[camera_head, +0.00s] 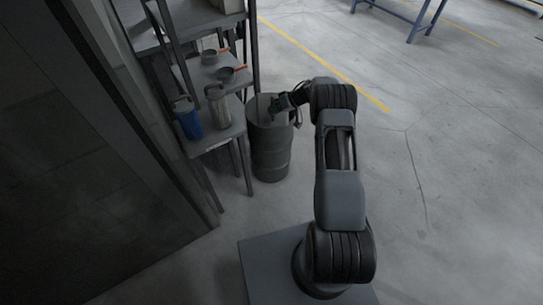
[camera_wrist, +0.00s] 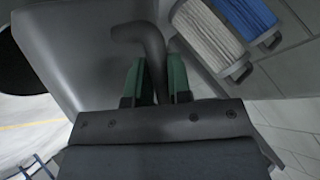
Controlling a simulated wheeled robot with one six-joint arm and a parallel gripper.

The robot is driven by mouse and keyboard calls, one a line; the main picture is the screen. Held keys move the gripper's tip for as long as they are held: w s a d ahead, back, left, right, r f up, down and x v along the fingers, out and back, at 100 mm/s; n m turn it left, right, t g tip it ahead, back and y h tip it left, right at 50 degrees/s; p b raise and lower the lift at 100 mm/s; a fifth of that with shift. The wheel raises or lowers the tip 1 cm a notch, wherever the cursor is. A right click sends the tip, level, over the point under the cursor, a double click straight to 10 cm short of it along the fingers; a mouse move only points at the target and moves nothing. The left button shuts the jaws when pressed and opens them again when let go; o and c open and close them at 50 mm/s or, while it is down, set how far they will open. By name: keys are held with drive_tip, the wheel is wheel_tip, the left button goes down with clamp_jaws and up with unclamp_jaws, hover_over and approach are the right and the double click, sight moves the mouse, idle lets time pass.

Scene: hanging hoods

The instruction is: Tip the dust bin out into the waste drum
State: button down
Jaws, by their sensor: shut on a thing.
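The dark grey waste drum (camera_head: 270,158) stands on the floor beside the shelf in the head view. My gripper (camera_head: 277,104) is at the drum's open top, reaching in from the right. In the wrist view, the green-padded fingers of my gripper (camera_wrist: 155,82) are shut on a curved grey handle (camera_wrist: 150,45). A large smooth grey surface (camera_wrist: 75,45) behind the handle looks like the dust bin's body. The bin's mouth and contents do not show clearly. In the head view the bin is hard to make out against the drum and my gripper.
A metal shelf rack left of the drum bears a blue canister (camera_head: 187,119), a silver canister (camera_head: 218,106) and two small pans with orange handles (camera_head: 227,73). A dark panel (camera_head: 80,170) fills the left side. The floor to the right is open, with a blue-legged table (camera_head: 415,18) far off.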

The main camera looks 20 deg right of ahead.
sight(274, 125)
drive_tip(key=shift+a, duration=0.1)
wheel_tip(274, 125, down, 3)
drive_tip(key=t+b, duration=0.1)
drive_tip(key=b, duration=0.1)
drive_tip(key=shift+r+n+b, duration=0.2)
drive_tip(key=shift+n+b, duration=0.1)
drive_tip(key=shift+n, duration=0.1)
wheel_tip(274, 125, down, 2)
drive_tip(key=n+t+b, duration=0.1)
drive_tip(key=t+b, duration=0.1)
drive_tip(key=b, duration=0.1)
drive_tip(key=shift+f, duration=0.2)
wheel_tip(274, 125, down, 4)
drive_tip(key=n+t+b, duration=0.1)
drive_tip(key=t+b, duration=0.1)
drive_tip(key=b, duration=0.6)
drive_tip(key=shift+n, duration=0.4)
drive_tip(key=shift+w+f+n+t+b, duration=0.1)
drive_tip(key=shift+f+n+t+b, duration=0.35)
drive_tip(key=shift+b, duration=0.8)
drive_tip(key=shift+r, duration=0.15)
